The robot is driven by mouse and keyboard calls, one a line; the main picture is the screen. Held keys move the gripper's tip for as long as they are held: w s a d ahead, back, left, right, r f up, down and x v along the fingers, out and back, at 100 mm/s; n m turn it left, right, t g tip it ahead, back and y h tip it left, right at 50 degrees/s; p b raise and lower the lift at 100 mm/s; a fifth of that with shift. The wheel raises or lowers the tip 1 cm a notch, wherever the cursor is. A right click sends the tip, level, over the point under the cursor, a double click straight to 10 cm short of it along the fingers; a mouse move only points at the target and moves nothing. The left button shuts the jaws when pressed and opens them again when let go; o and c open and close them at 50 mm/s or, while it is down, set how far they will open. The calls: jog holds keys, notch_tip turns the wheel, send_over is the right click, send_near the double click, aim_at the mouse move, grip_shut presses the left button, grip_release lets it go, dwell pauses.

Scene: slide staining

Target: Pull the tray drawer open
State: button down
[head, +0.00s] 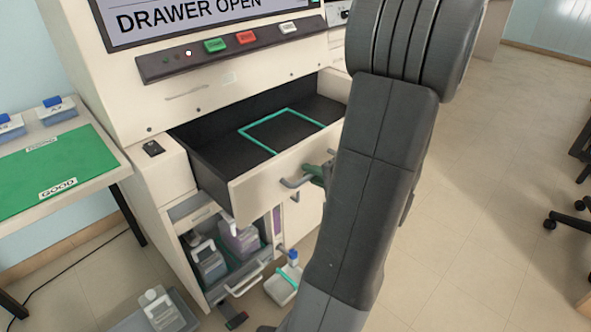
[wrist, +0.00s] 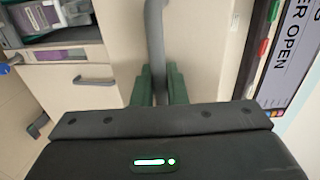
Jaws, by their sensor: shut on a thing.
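The tray drawer (head: 257,186) of the cream machine is pulled out in the head view. Its dark interior is empty apart from a teal rectangular outline (head: 243,131) on its floor. My gripper (head: 318,174) is at the drawer's front, with its green fingers at the grey bar handle (head: 291,183). In the wrist view the green fingers of my gripper (wrist: 157,85) are shut on the handle (wrist: 154,40), one on each side of it. My arm hides the right end of the drawer front in the head view.
The machine's screen (head: 190,12) reads "DRAWER OPEN", above a panel of green, red and white buttons (head: 247,37). Below the drawer, an open lower compartment holds bottles (head: 240,238). A side table with a green mat (head: 60,175) stands left. The floor at right is mostly clear.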

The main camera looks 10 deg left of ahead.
jog(key=shift+f+v, duration=0.15)
jog(key=shift+v, duration=0.5)
jog(key=shift+f+v, duration=0.15)
jog(key=shift+v, duration=0.5)
jog(key=c, duration=1.8)
grip_release()
jog(key=shift+c, duration=0.2)
jog(key=p+v, duration=0.1)
jog(key=v, duration=1.3)
jog(key=shift+p, duration=0.4)
jog(key=shift+f, duration=0.1)
jog(key=b+x, duration=0.2)
jog(key=x, duration=1.2)
jog(key=shift+s, duration=0.1)
